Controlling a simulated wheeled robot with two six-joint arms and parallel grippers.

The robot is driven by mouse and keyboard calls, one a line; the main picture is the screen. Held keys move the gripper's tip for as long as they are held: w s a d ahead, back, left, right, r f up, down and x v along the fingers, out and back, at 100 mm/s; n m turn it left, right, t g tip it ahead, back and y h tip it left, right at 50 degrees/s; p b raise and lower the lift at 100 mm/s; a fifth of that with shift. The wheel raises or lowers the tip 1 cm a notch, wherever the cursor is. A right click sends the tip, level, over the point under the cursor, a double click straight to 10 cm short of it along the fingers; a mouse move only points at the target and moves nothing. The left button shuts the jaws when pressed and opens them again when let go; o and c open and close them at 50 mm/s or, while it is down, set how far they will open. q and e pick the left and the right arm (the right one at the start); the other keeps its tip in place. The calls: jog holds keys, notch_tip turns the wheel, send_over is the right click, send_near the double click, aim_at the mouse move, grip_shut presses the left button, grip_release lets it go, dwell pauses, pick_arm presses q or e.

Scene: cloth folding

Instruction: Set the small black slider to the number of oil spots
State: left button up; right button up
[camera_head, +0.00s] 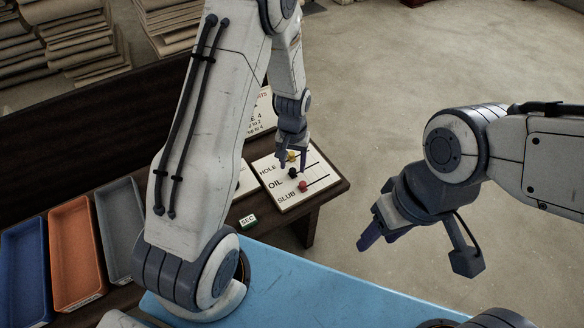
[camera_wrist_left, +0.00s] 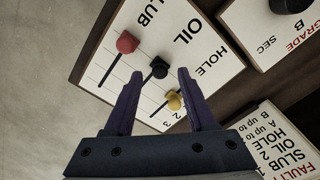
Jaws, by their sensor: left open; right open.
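The white slider board (camera_head: 325,185) carries rows marked HOLE, OIL and SLUB. The small black slider (camera_head: 292,173) sits in the OIL slot, with a yellow knob (camera_head: 292,156) in the HOLE row and a red knob (camera_head: 304,186) in the SLUB row. My left gripper (camera_head: 294,168) is open over the board. In the left wrist view the black slider (camera_wrist_left: 159,68) appears between its fingertips (camera_wrist_left: 160,74); contact cannot be told. My right gripper (camera_head: 370,236) is open and empty, away from the board. No oil spots are visible.
A fault chart (camera_head: 262,112) stands behind the board, partly hidden. A GRADE board (camera_wrist_left: 250,30) with a large black knob lies beside it. Blue (camera_head: 24,270), orange (camera_head: 76,255) and grey (camera_head: 118,225) trays line the left. A blue surface (camera_head: 310,290) is in front, largely bare.

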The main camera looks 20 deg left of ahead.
pick_arm(q)
jog(key=shift+f, duration=0.65)
grip_shut()
jog(key=shift+w, duration=0.15)
dwell(0.9)
